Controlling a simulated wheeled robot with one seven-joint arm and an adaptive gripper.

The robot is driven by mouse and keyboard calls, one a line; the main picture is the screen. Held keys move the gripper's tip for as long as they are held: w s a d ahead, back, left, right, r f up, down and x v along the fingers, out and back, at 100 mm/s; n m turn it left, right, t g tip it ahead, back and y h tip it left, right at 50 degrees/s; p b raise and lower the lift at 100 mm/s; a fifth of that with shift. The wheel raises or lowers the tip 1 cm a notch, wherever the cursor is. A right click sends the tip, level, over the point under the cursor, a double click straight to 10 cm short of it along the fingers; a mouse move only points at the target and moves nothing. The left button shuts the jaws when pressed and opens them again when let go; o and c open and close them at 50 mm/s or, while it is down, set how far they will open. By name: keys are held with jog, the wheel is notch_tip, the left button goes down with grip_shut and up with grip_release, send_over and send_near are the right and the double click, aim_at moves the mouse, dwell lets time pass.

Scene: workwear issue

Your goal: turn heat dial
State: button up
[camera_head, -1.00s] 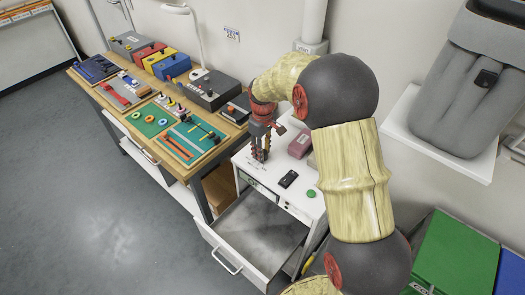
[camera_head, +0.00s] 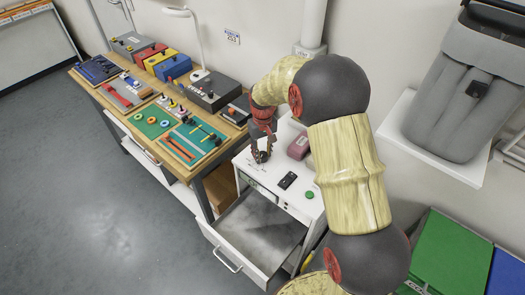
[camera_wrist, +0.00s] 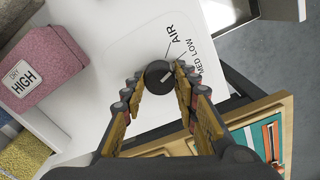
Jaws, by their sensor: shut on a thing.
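The heat dial (camera_wrist: 158,80) is a round black knob with a pale pointer line, on a white cabinet top. Printed lines run from it to the words AIR, LOW and MED. The pointer slants to the upper right, roughly toward LOW and MED; the exact setting is unclear. My gripper (camera_wrist: 157,75) is shut on the dial, one finger on each side. In the head view my gripper (camera_head: 262,158) points down at the dial, near the cabinet's back left.
The white cabinet (camera_head: 262,178) has an open drawer (camera_head: 232,256) below. A pink block (camera_wrist: 45,68) marked HIGH stands near the dial. A black device (camera_head: 288,180) and green button (camera_head: 309,195) are on the top. A wooden bench (camera_head: 205,173) with tools stands left.

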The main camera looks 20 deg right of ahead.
aim_at(263, 154)
jog(key=shift+m, duration=0.5)
jog(key=o, duration=1.2)
jog(key=shift+c, duration=0.2)
jog(key=shift+r, duration=0.1)
notch_tip(263, 154, up, 12)
